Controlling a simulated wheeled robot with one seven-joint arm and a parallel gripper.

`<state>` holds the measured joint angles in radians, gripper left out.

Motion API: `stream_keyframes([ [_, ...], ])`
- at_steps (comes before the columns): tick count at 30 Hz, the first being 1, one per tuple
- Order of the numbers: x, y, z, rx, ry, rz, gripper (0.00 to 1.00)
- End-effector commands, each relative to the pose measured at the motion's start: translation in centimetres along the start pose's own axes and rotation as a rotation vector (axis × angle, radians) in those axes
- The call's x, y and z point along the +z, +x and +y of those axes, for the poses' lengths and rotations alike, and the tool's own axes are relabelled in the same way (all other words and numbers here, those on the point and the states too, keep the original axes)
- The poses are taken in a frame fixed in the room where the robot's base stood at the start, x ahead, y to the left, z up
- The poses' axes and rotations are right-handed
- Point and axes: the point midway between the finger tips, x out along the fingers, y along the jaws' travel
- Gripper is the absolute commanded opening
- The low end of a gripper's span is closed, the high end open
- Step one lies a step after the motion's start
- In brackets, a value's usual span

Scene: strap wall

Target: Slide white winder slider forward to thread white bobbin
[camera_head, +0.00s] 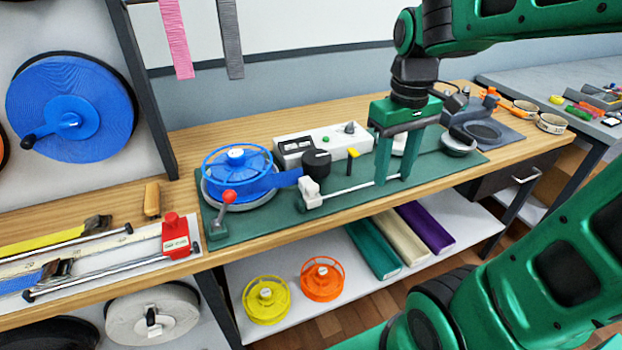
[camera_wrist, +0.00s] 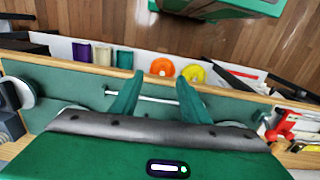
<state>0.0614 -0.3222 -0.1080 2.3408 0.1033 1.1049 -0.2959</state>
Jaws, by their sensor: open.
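The white winder slider appears to be the small white block (camera_head: 311,190) at the left end of a thin metal rod (camera_head: 350,188) along the front of the green mat. My gripper (camera_head: 394,181) points down over the right part of this rod, well right of the block. Its fingers are apart and hold nothing. In the wrist view, the open fingers (camera_wrist: 158,79) show with the rod running behind them; I cannot make out the slider there. A white round thing (camera_head: 399,145), possibly the white bobbin, is partly hidden behind my gripper.
A blue reel (camera_head: 238,170) with a blue strap, a red-knobbed lever (camera_head: 229,197), a black roller (camera_head: 316,163), a yellow-topped post (camera_head: 352,154) and a white control box (camera_head: 325,140) crowd the mat's left. Yellow (camera_head: 266,299) and orange (camera_head: 322,278) spools sit on the lower shelf.

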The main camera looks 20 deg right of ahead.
Motion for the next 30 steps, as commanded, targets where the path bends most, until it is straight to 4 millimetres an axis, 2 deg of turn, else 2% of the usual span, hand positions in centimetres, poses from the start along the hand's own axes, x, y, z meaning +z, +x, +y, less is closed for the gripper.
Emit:
stream_keyframes([
  [1, -2.6, -0.7, -1.8, 0.001, -0.131, -0.002, 0.42],
  [3, -5.5, -1.5, -4.3, 0.000, -0.304, 0.000, 0.42],
  [6, -8.7, -2.4, -7.8, -0.004, -0.512, 0.002, 0.42],
  [9, -10.7, -2.8, -10.5, -0.009, -0.655, 0.004, 0.42],
  [12, -11.7, -3.0, -12.0, -0.013, -0.731, 0.006, 0.42],
  [17, -11.9, -1.9, -12.4, -0.014, -0.757, 0.005, 0.42],
  [30, -11.8, 5.4, -12.2, -0.014, -0.748, 0.004, 0.42],
])
